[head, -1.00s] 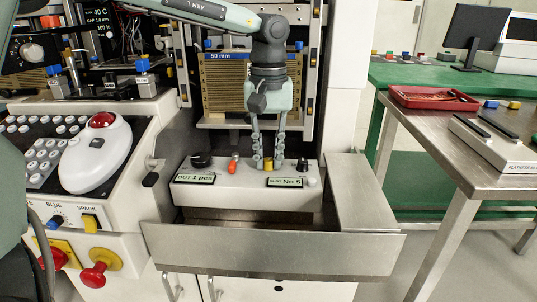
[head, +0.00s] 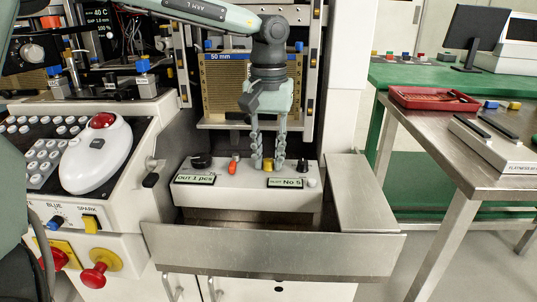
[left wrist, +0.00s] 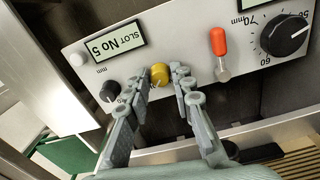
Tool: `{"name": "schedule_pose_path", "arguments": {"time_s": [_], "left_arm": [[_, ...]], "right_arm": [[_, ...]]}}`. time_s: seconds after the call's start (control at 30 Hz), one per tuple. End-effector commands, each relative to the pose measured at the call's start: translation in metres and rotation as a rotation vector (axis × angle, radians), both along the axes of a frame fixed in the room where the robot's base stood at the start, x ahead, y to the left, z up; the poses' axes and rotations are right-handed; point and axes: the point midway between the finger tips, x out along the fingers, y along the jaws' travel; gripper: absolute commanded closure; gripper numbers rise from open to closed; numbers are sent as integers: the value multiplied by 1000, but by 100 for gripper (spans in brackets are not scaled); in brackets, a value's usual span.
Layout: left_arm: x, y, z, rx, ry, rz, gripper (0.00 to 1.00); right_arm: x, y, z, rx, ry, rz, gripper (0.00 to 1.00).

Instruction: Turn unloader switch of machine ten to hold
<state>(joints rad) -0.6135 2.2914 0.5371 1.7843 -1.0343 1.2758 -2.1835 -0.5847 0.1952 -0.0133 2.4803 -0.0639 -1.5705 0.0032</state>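The white unloader panel (head: 240,190) of the machine carries a yellow knob (head: 268,164), which also shows in the left wrist view (left wrist: 159,75). My left gripper (head: 268,166) points down at the panel. Its two fingers (left wrist: 161,82) stand on either side of the yellow knob, with small gaps visible, so it looks open around it. An orange-tipped lever (left wrist: 218,45) and a large black dial (left wrist: 285,35) sit on one side of the knob. A small black knob (left wrist: 109,92) and the "SLOT No 5" display (left wrist: 114,46) are on the other. The right gripper is out of view.
A metal tray front (head: 270,252) juts out below the panel. A rack with a brown magazine (head: 225,85) stands behind the gripper. A console with a trackball (head: 97,160) and red emergency buttons (head: 98,275) is at left. A steel table (head: 445,150) is at right.

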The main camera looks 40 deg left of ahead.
Motion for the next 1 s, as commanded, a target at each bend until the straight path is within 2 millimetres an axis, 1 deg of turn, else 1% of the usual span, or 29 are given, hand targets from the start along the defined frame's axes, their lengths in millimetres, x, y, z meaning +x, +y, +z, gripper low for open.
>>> {"name": "schedule_pose_path", "arguments": {"time_s": [0.03,0.1,0.37,0.47,0.57,0.67,0.8,0.9,1.0], "left_arm": [[0,0,0,0,0,0,67],[0,0,0,0,0,0,60],[0,0,0,0,0,1,60],[1,0,5,0,-2,1,60],[1,0,19,1,-4,2,60],[1,0,39,0,-5,1,60],[1,0,70,0,-5,2,60],[1,0,89,1,-4,1,60],[1,0,104,0,-3,2,60]], "right_arm": [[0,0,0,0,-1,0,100],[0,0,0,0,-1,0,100],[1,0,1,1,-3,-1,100],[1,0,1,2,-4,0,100],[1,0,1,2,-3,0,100],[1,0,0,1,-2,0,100],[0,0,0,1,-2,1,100],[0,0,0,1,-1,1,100],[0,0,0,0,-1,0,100]]}}
